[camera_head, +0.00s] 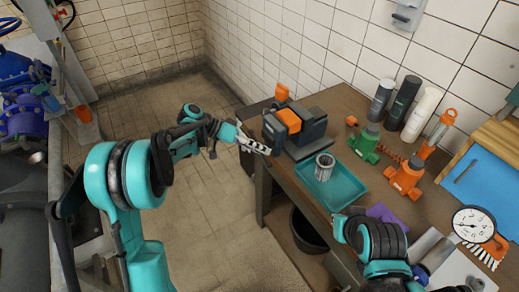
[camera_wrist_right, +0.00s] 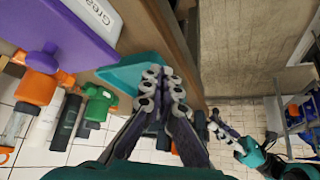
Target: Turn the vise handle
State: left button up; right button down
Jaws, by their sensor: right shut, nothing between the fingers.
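The vise (camera_head: 300,132), dark grey with orange parts, stands on the bench's far left corner. Its handle cannot be made out clearly; my left gripper is in front of that end. My left gripper (camera_head: 262,149) is at the vise's front left side, close to it or touching; I cannot tell if its fingers are closed on anything. It also shows in the right wrist view (camera_wrist_right: 216,122). My right gripper (camera_wrist_right: 162,82) is shut and empty, above the bench edge beside the teal tray. In the head view the right arm hides most of it.
The teal tray (camera_head: 345,190) with a metal can (camera_head: 324,166) lies in front of the vise. Open floor (camera_head: 205,200) lies left.

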pick_arm(q)
grip_shut()
jog(key=shift+r+m+t+y+p, duration=0.1)
jog(key=shift+m+t+y+p, duration=0.4)
jog(key=shift+y+p, duration=0.3)
jog(key=shift+m+t+y+p, duration=0.6)
jog(key=shift+t+p, duration=0.15)
jog(key=shift+t, duration=0.05)
jog(key=shift+d+f+m+t+y+p, duration=0.1)
jog(key=shift+m+t+y+p, duration=0.1)
jog(key=shift+m+t+y, duration=0.25)
jog(key=shift+f+m+t+y+p, duration=0.15)
jog(key=shift+m+t+y, duration=0.1)
jog(key=shift+t+y, duration=0.3)
jog(key=shift+m+t+y, duration=0.6)
jog(key=shift+m+t, duration=0.1)
jog(key=shift+t, duration=0.5)
jog(key=shift+a, duration=0.2)
